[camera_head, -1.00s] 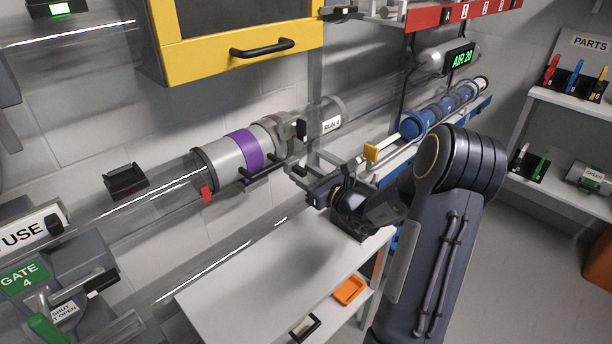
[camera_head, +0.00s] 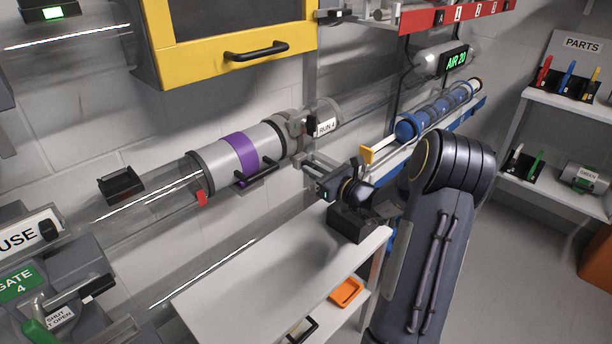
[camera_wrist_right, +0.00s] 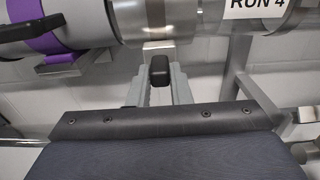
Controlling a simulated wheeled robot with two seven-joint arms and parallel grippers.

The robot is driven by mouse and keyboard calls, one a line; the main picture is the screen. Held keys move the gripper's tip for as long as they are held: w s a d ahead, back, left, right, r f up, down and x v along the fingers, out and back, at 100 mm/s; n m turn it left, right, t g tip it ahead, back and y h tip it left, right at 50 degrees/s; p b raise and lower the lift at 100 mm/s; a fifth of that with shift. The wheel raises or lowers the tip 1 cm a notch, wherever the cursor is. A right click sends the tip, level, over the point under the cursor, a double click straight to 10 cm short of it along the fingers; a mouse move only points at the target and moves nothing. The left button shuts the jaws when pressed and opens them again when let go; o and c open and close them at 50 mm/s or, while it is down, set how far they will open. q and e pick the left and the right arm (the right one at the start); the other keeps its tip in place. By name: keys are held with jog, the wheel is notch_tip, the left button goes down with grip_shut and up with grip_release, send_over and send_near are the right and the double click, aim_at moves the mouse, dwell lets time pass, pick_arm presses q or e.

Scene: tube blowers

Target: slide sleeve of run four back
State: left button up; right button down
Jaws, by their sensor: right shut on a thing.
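The grey metal sleeve (camera_head: 292,124) of run four sits around the clear tube, just left of the RUN 4 label (camera_head: 327,126). It also shows at the top of the wrist view (camera_wrist_right: 155,18). A black knob (camera_wrist_right: 160,70) hangs below it on a small bracket. My right gripper (camera_head: 308,164) is below the sleeve, with its fingers (camera_wrist_right: 160,88) shut on the knob. Left of the sleeve is a pale canister (camera_head: 215,165) with a purple band, dark end rings and a black handle (camera_head: 256,172). My left gripper is not in view.
A white bench (camera_head: 270,270) lies below the tube. A yellow cabinet (camera_head: 240,50) hangs above it. A blue air tool (camera_head: 437,112) and the AIR 20 display (camera_head: 455,60) are to the right. The GATE 4 lever (camera_head: 80,290) is at lower left.

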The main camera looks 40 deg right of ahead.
jog(key=shift+d+r, duration=0.1)
jog(key=shift+d, duration=0.2)
jog(key=c, duration=1.3)
grip_release()
jog(key=shift+s, duration=0.1)
jog(key=s, duration=0.7)
jog(key=shift+s+d, duration=0.3)
